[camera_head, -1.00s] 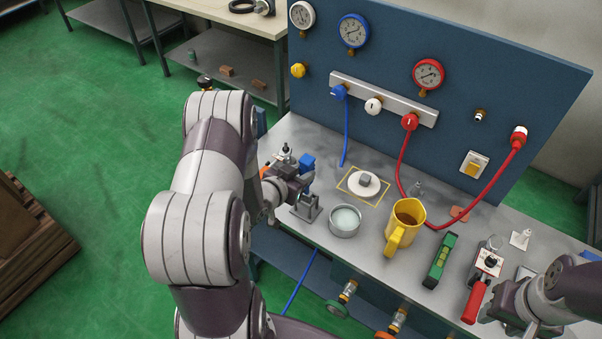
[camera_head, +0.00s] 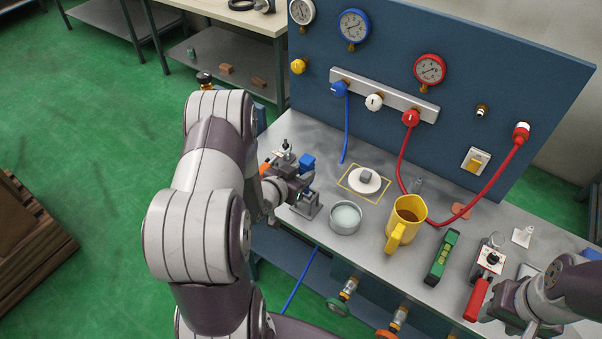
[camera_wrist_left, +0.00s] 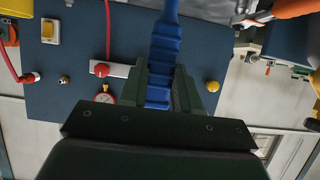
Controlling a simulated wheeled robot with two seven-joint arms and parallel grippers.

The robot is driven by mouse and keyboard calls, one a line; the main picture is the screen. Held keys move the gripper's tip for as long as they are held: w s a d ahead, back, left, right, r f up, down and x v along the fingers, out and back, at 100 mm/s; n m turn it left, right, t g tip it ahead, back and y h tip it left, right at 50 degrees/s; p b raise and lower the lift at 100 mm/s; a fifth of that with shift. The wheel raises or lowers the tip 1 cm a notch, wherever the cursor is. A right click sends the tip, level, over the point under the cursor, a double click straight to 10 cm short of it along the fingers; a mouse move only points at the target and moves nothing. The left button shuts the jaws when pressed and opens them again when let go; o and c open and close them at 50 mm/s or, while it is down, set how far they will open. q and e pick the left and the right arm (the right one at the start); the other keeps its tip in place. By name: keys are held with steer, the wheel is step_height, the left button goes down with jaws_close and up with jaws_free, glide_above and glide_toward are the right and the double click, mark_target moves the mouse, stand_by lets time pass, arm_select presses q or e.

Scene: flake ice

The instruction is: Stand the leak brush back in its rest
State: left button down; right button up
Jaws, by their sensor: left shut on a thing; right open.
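My left gripper (camera_head: 302,180) is shut on the blue leak brush (camera_head: 307,163), over the left part of the bench. In the left wrist view the brush's ribbed blue handle (camera_wrist_left: 165,55) runs between the two dark fingers (camera_wrist_left: 163,92). A grey metal stand (camera_head: 308,208), which looks like the rest, is on the bench just below the gripper. The brush's lower end is hidden, so I cannot tell whether it is inside the stand. My right gripper (camera_head: 508,314) is open at the bench's front right, near a red handle (camera_head: 477,299).
A round grey dish (camera_head: 345,217) stands just right of the stand. Further right are a white disc (camera_head: 364,182), a yellow jug (camera_head: 407,223) and a green level (camera_head: 441,257). A blue gauge panel (camera_head: 460,90) with hoses rises behind.

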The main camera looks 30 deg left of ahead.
arm_select(q)
steer(key=shift+f+b, duration=0.8)
steer(key=shift+f, duration=0.15)
steer(key=shift+r, duration=0.1)
steer(key=c, duration=0.7)
jaws_free()
steer(key=shift+c, duration=0.2)
steer(key=p+v, duration=0.4)
steer(key=v, duration=0.4)
stand_by(0.8)
steer(key=d+v, duration=0.1)
steer(key=v, duration=1.1)
steer(key=shift+s+a+r+b, duration=0.25)
steer(key=shift+a+b, duration=0.15)
steer(key=shift+a, duration=0.1)
